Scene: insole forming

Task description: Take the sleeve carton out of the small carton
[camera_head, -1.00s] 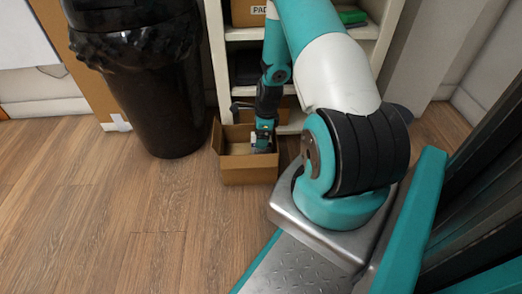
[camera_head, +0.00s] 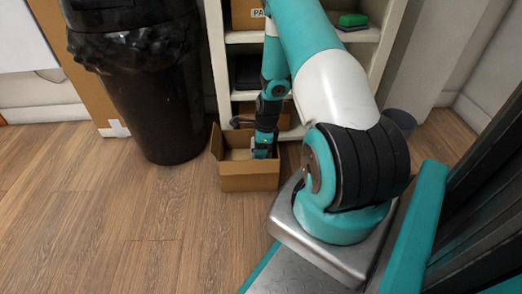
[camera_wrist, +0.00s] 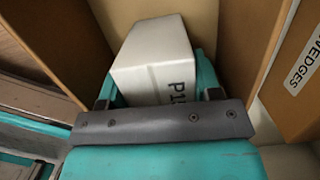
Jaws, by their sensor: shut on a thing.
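The small carton (camera_head: 248,181) is an open brown box on the wooden floor in front of the shelf. My gripper (camera_head: 262,152) reaches down into it on its right side. In the wrist view my gripper (camera_wrist: 158,95) is shut on a white block-shaped sleeve carton (camera_wrist: 155,58) with dark printing that starts with "P". Brown cardboard walls of the small carton (camera_wrist: 62,38) rise on both sides of it. In the head view the sleeve carton is hidden by my gripper and the carton wall.
A black bin (camera_head: 145,85) with a bag stands left of the carton. A white shelf (camera_head: 300,60) behind holds boxes and a green item (camera_head: 352,20). The floor at left is clear.

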